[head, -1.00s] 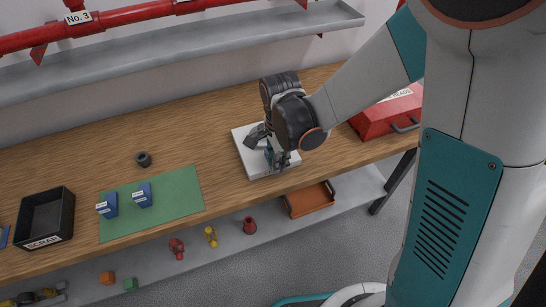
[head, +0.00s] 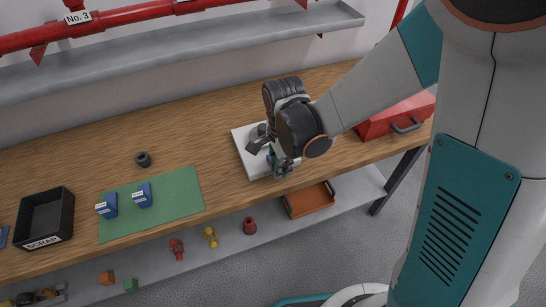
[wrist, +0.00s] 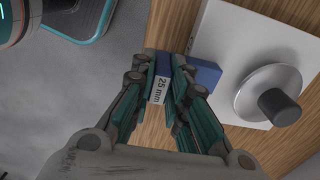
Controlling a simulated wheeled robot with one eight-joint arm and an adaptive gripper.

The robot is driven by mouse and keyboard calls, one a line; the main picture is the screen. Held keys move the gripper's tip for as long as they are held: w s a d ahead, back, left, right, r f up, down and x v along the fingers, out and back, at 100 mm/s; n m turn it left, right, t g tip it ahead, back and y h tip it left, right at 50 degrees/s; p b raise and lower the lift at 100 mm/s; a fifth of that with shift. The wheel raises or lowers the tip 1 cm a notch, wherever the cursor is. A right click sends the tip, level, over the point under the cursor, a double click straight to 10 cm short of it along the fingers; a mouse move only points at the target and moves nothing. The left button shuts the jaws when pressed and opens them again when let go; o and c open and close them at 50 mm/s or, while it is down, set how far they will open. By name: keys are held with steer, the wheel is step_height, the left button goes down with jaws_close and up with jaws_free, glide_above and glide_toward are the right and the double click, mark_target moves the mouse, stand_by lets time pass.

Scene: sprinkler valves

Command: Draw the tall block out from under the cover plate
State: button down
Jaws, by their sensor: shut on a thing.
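The white cover plate (head: 241,140) lies on the wooden bench, with a round knob on top (wrist: 278,100) in the wrist view. My gripper (head: 283,170) is at the plate's front edge; in the wrist view its fingers (wrist: 168,92) are shut on a blue block with a white "25 mm" label (wrist: 160,88). More blue (wrist: 207,74) shows between the right finger and the plate's edge; I cannot tell whether it is the same block or if any part is under the plate. My wrist hides part of the plate in the head view.
A green mat (head: 175,190) holds two labelled blue blocks (head: 142,195). A black scrap tray (head: 45,215) stands at left, a dark ring (head: 143,159) behind the mat, a red box (head: 395,117) at right. An orange tray (head: 310,199) is on the lower shelf.

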steer(key=shift+r+p, duration=1.4)
steer(key=shift+r, duration=0.6)
